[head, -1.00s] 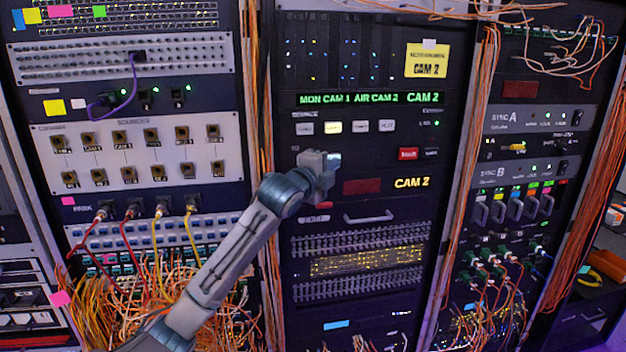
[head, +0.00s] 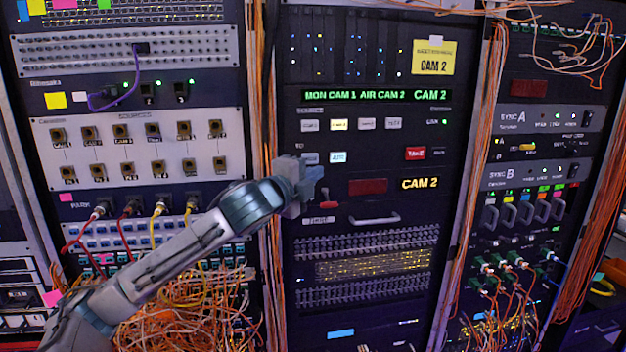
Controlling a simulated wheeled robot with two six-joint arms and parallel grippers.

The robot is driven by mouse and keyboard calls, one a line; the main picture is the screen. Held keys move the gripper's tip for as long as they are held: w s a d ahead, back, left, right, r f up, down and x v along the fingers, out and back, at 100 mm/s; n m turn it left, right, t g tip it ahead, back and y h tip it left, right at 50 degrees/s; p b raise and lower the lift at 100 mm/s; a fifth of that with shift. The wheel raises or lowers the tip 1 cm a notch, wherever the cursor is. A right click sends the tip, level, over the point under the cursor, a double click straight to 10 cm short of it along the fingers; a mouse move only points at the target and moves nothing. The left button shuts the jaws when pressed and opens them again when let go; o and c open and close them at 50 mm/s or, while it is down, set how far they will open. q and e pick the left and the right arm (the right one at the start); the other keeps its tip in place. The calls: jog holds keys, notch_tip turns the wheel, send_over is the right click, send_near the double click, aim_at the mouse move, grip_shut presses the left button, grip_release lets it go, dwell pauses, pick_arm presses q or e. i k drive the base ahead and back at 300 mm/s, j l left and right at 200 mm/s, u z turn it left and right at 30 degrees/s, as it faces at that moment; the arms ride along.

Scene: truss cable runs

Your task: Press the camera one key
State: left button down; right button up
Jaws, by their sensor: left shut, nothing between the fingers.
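The switcher panel (head: 450,155) is in the middle rack. Its upper row has several small keys: a pale leftmost key (head: 309,125), a yellow-lit key (head: 339,125) and further pale ones. Below are a pale key (head: 310,158) and a cyan-lit key (head: 338,157). The key lettering is too small to read, so I cannot tell which is camera one. The green display (head: 375,95) reads MON CAM 1 AIR CAM 2, CAM 2. My left gripper (head: 312,178) is shut and empty, just below the lower keys; contact is not visible. My right gripper is out of view.
A red take key (head: 415,153) sits to the right, above a CAM 2 sign (head: 427,184). A small red lever (head: 328,204) and a handle (head: 361,219) are below my gripper. Loose cables (head: 190,310) hang from the left rack.

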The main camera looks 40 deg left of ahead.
aim_at(306, 125)
jog(key=u, duration=1.25)
